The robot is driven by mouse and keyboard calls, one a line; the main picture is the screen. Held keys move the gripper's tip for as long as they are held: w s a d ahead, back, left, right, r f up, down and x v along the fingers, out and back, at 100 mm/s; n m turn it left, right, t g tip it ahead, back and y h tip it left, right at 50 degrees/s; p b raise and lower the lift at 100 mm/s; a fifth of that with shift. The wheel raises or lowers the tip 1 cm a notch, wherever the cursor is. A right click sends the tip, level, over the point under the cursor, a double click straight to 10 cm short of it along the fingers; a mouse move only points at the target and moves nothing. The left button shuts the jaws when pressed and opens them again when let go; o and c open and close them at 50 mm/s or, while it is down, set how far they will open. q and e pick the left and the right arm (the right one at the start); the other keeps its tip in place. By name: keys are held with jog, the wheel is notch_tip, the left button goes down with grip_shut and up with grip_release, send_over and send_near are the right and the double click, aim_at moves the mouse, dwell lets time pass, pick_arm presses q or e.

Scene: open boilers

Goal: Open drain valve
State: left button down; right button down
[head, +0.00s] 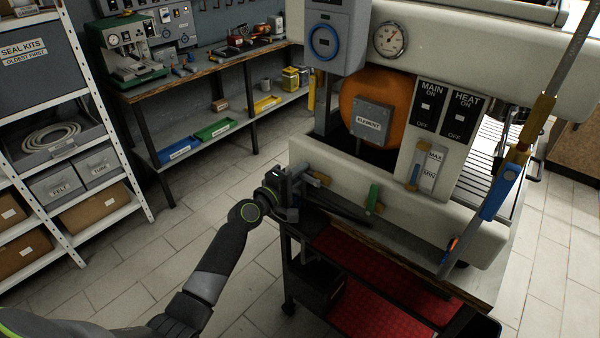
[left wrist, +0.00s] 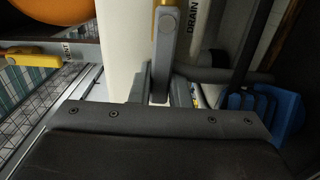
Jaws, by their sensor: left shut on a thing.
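The drain valve's grey lever (left wrist: 162,62) with a yellow end (left wrist: 167,16) shows in the left wrist view, beside the word DRAIN on the white panel. My left gripper (left wrist: 160,88) is shut on this lever, with a finger on each side of it. In the head view my left gripper (head: 292,184) is at the left end of the boiler machine's lower white front (head: 345,180). The gripper hides most of the valve in that view. My right gripper is not in view.
A green handle (head: 373,197) and an orange-and-blue one (head: 450,246) stand along the same front. Below is a cart with a red shelf (head: 372,293). The orange boiler (head: 362,88) is above. A white rack (head: 82,150) stands left; the tiled floor between is clear.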

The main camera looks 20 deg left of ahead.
pick_arm(q)
jog(key=shift+f, duration=0.15)
dwell(0.3)
jog(key=c, duration=1.4)
grip_release()
jog(key=shift+o, duration=0.2)
jog(key=b+v, duration=0.1)
jog(key=v, duration=1.6)
jog(key=shift+s, duration=0.25)
jog(key=shift+a, duration=0.1)
